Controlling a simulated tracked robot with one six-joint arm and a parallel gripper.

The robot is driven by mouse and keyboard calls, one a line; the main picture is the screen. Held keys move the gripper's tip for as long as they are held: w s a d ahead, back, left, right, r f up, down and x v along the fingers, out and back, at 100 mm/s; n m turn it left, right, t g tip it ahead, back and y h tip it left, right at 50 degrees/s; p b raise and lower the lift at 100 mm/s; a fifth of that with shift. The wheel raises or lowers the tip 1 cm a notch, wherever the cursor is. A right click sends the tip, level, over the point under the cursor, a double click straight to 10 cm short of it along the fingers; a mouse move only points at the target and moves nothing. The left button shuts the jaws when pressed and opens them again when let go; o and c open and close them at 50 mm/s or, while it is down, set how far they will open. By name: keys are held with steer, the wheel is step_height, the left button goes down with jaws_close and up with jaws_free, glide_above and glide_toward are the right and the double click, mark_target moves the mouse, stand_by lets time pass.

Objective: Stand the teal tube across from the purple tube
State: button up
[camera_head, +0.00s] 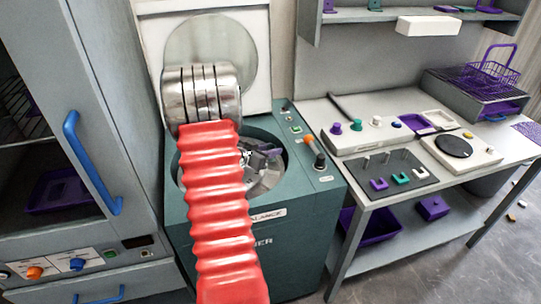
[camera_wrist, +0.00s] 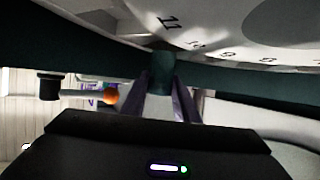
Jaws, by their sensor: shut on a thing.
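My gripper (camera_wrist: 162,88) is shut on the teal tube (camera_wrist: 161,70), which stands between its two purplish fingers in the wrist view. The tube's upper end is close to the numbered rotor face (camera_wrist: 225,40); I cannot tell whether they touch. In the head view the rotor (camera_head: 266,178) sits in the open bowl of the teal centrifuge (camera_head: 285,240), partly behind my red arm. A small purple piece shows by the rotor in that view, but I cannot tell whether it is a finger or the purple tube. The purple tube is not clearly visible elsewhere.
The centrifuge lid (camera_head: 212,45) stands open behind the bowl. An orange-tipped lever (camera_head: 312,150) rises at the bowl's right rim. A bench (camera_head: 345,180) with instruments stands to the right, and a cabinet with a blue handle (camera_head: 92,165) to the left.

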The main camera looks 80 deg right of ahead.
steer(key=shift+f, duration=1.15)
steer(key=shift+f, duration=0.1)
steer(key=o, duration=1.1)
steer(key=v, duration=1.2)
